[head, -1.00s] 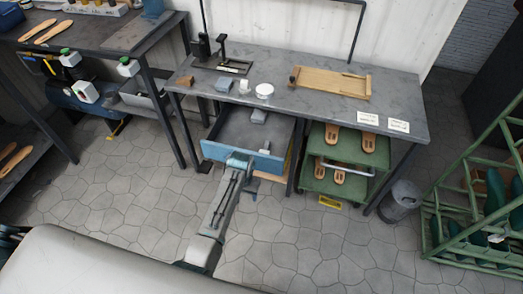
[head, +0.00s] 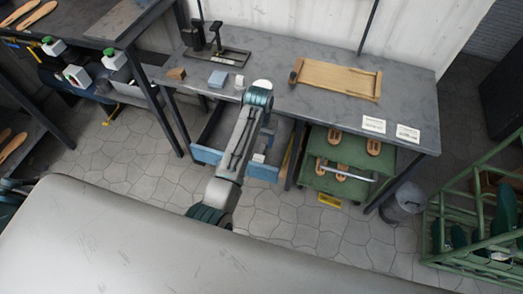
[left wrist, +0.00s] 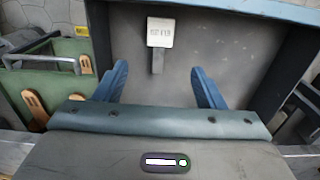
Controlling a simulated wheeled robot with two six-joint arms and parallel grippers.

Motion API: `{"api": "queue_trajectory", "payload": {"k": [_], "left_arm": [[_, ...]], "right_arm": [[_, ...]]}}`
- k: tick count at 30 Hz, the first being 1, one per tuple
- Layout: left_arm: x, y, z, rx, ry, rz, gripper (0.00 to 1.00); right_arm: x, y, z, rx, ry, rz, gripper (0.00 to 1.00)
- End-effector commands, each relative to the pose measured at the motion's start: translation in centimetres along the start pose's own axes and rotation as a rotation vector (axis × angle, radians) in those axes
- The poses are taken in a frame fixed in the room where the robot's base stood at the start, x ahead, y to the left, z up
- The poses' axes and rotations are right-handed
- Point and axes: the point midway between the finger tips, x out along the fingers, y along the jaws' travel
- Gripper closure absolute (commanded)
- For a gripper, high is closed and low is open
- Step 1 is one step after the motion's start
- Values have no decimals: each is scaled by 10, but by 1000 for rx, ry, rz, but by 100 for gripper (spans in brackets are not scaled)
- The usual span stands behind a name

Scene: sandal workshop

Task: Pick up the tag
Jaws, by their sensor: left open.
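The tag (left wrist: 160,32) is a small white plate with dark printed characters and a grey stem. It lies in the open drawer, near the drawer's blue front panel (left wrist: 240,10). In the head view a small white piece (head: 259,157) just behind the drawer front (head: 206,155) looks like the same tag. My left gripper (left wrist: 162,82) is open and empty over the drawer, its blue fingers spread. The tag stands beyond the fingertips in the left wrist view, between their lines and not touched. In the head view my left arm hides much of the drawer. My right gripper is not in view.
The bench top (head: 310,110) above the drawer holds a wooden tray (head: 338,80), a blue-grey block (head: 218,79), a black press (head: 215,45) and white cards (head: 374,124). A green shelf unit (head: 350,150) with sandal soles stands right of the drawer.

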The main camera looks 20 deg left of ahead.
Motion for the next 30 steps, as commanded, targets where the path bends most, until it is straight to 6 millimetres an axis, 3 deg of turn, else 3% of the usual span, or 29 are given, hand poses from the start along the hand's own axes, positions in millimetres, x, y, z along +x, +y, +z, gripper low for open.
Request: {"api": "queue_trajectory", "payload": {"k": [6,14,21,30], "left_arm": [[35,0,1,0,-4,0,36],[56,0,4,0,-3,0,36],[91,0,9,0,-3,-1,36],[101,1,9,0,0,0,36]], "right_arm": [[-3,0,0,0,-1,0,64],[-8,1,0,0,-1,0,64],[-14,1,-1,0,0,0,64],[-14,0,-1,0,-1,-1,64]]}}
